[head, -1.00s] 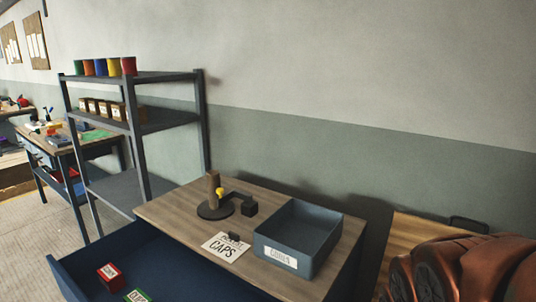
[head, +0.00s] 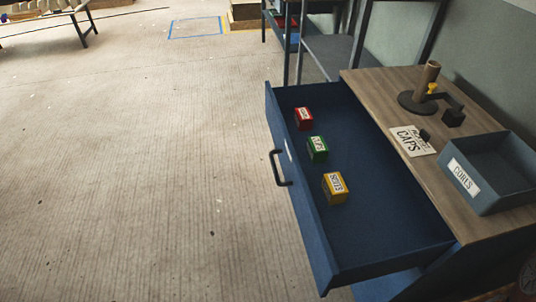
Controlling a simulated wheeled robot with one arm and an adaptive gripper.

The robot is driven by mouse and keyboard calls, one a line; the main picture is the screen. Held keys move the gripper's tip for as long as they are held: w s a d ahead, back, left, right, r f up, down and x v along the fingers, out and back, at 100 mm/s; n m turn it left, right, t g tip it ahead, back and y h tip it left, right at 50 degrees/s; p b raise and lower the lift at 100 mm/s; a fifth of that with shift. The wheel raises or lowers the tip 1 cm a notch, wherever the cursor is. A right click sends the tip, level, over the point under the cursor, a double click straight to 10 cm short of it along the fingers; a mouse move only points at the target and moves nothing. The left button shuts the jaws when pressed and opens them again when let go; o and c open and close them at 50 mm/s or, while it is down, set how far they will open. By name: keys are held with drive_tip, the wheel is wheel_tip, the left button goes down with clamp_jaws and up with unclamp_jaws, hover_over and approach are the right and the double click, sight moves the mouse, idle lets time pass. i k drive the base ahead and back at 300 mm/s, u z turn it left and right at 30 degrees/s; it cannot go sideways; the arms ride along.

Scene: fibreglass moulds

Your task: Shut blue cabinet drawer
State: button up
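The blue cabinet drawer (head: 390,225) is pulled far out from under the cabinet's wooden top (head: 378,88) in the head view. Its front panel faces left and carries a dark bar handle (head: 279,168). Inside the drawer stand a red box (head: 304,119), a green box (head: 317,149) and a yellow box (head: 335,188) in a loose row near the front panel. My gripper is not in view, and nothing touches the handle.
On the cabinet top are a dark round stand with a brown post (head: 430,78), a card reading CAPS (head: 413,141) and a blue-grey bin labelled CORES (head: 480,190). A shelf rack (head: 330,52) stands behind. The floor (head: 140,170) left of the drawer is clear.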

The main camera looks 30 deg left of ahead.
sight(386, 223)
drive_tip(key=u, duration=1.95)
drive_tip(key=k, duration=0.65)
drive_tip(key=u, duration=1.15)
drive_tip(key=i, duration=1.1)
